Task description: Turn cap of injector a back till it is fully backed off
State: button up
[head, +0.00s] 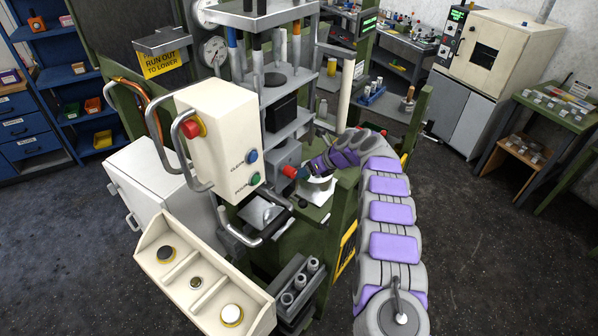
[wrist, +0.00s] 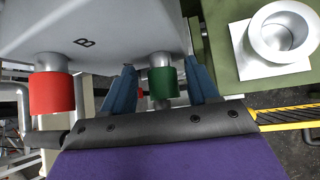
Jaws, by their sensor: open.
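In the wrist view, a green cap (wrist: 161,90) and a red cap (wrist: 51,93) sit on metal stems under a pale grey block (wrist: 110,25) marked "B". No "A" mark shows, so I cannot tell from lettering which cap belongs to injector a. My gripper (wrist: 160,72) is open, its blue fingers on either side of the green cap, with a visible gap on each side. I cannot tell how deep the cap lies between them. In the head view my gripper (head: 302,172) is at the press's grey block, beside the red cap (head: 289,171); the green cap is hidden there.
A white cup-like fitting (wrist: 284,35) stands close right of my gripper. The cream control box (head: 218,135) with red, blue and green buttons stands left of the gripper. Press columns surround the block.

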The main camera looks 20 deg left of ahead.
jog(key=shift+a+f, duration=0.3)
jog(key=shift+f, duration=0.2)
jog(key=shift+s+a, duration=0.15)
jog(key=shift+c, duration=0.2)
jog(key=shift+r, duration=0.1)
jog(key=shift+c, duration=0.8)
jog(key=shift+w+d, duration=0.25)
jog(key=shift+d, duration=0.45)
jog(key=c, duration=0.3)
jog(key=shift+d, duration=0.1)
jog(key=shift+c, duration=0.7)
jog(key=shift+s+r, duration=0.1)
jog(key=c, duration=0.3)
